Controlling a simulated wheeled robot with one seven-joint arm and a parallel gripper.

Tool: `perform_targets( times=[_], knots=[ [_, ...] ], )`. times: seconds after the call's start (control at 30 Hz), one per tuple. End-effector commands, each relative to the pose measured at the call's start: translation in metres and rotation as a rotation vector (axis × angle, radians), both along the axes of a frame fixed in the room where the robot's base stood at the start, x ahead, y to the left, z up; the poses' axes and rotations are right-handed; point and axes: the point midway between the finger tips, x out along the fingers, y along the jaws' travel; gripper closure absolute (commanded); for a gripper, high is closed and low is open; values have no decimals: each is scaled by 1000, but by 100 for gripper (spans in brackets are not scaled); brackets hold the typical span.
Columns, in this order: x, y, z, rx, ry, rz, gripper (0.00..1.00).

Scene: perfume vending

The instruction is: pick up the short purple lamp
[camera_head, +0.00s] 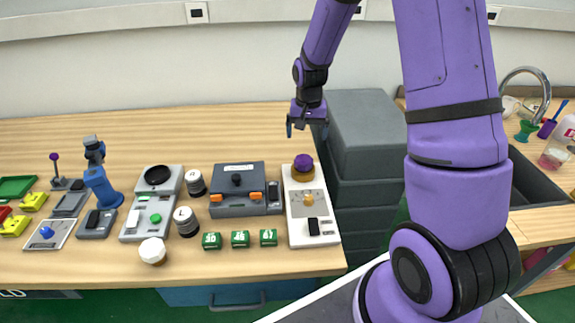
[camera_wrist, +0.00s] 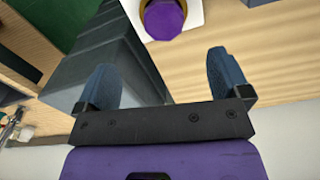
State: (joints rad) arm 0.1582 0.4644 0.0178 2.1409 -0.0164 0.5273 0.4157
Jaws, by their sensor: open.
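The short purple lamp (camera_head: 303,161) is a small purple dome on a gold-brown base. It stands at the far end of a white control panel (camera_head: 297,211) near the table's right edge. In the wrist view the lamp (camera_wrist: 164,19) shows at the top, beyond and between my fingertips. My gripper (camera_head: 307,131) is open and empty, pointing down above and behind the lamp, apart from it. In the wrist view both blue fingers of my gripper (camera_wrist: 163,75) are spread wide.
A stack of grey boxes (camera_head: 367,135) stands close to the right of the lamp and my gripper. A grey box with orange parts (camera_head: 238,190) is to the left. An orange knob (camera_head: 309,199) and black switch (camera_head: 314,227) share the white panel. The table behind is clear.

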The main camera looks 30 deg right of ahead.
Motion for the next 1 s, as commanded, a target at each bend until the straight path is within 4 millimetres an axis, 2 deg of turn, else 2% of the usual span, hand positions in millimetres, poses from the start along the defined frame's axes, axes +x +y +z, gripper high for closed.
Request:
perform_targets(
  times=[0.4, 0.73, 1.0],
  knots=[
    [2, -2, -52, 2, 13, -10, 5],
    [3, -4, -76, 2, 11, -11, 5],
    [6, -7, -111, 1, 12, -9, 5]
  ],
)
